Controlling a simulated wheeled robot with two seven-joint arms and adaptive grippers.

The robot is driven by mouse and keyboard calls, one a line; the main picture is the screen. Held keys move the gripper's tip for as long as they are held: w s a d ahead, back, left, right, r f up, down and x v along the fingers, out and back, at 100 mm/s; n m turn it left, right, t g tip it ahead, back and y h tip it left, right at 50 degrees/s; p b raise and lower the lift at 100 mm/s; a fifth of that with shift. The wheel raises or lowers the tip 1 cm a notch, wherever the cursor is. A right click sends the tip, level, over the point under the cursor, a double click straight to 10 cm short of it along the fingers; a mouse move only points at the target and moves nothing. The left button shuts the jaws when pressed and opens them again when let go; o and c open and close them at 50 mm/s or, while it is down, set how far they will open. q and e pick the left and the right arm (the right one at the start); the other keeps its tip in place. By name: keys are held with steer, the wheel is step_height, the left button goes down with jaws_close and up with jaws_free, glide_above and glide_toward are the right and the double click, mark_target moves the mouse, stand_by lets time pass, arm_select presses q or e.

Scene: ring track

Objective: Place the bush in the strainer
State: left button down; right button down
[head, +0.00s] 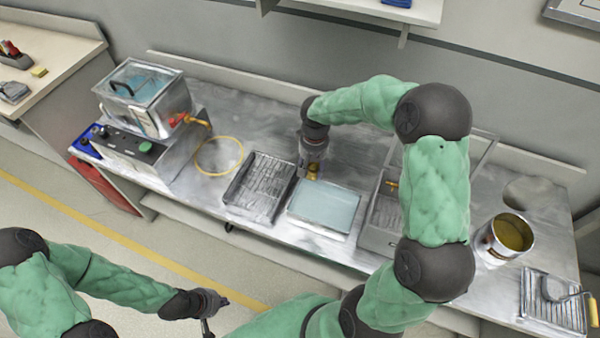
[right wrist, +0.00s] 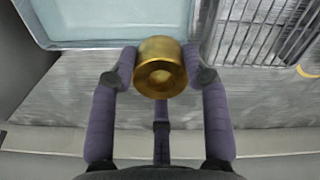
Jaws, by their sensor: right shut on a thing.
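The bush is a short brass-coloured ring with a hole (right wrist: 161,67), and it also shows in the head view (head: 312,168). My right gripper (head: 312,172) is shut on it, one finger on each side in the right wrist view (right wrist: 161,70). It is over the bench behind the light blue tray (head: 325,207). I cannot tell for sure which thing is the strainer; a basket-like slotted tray with a yellow-handled piece (head: 553,302) lies at the far right. My left gripper (head: 209,312) is low over the floor in front of the bench; its jaws are too small to read.
A dark slatted rack (head: 258,187) is left of the blue tray, a grey basin (head: 378,240) right of it, partly behind my right arm. A metal pot with yellow contents (head: 507,237) stands further right. A glass-sided tank (head: 143,97) and yellow ring (head: 219,155) are left.

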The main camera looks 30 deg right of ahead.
steer(key=s+d+f+m+b, duration=0.1)
steer(key=s+d+m+b, duration=0.15)
steer(key=d, duration=0.55)
steer(key=f+b, duration=0.1)
steer(key=f, duration=0.2)
steer(key=f+b, duration=0.1)
steer(key=f, duration=0.2)
steer(key=f+b, duration=0.2)
steer(key=f, duration=0.1)
steer(key=shift+s+d+f, duration=0.1)
steer(key=shift+d+f, duration=0.15)
steer(key=shift+f, duration=0.15)
steer(key=shift+f, duration=0.2)
steer(key=c, duration=0.9)
jaws_free()
